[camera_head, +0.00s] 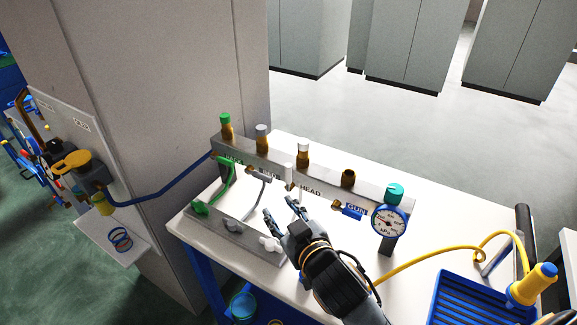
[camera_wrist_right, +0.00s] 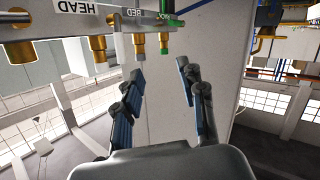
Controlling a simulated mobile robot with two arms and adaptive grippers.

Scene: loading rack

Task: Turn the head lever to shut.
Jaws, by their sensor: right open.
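The manifold bar (camera_head: 232,152) runs along the back of the white table. Its HEAD label (camera_head: 310,190) also shows at the upper left of the right wrist view (camera_wrist_right: 77,8). The head lever (camera_head: 289,172) looks like the small white handle just left of that label, standing upright by a brass valve. My right gripper (camera_head: 280,210) is open and empty in front of the bar, apart from the lever. Its spread fingers (camera_wrist_right: 160,72) show in the right wrist view, below the brass fittings. My left gripper is out of view.
A gauge (camera_head: 389,219) stands at right. A lower bar with knobs (camera_head: 240,236) lies left of my gripper. A blue tray (camera_head: 440,312) is front right.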

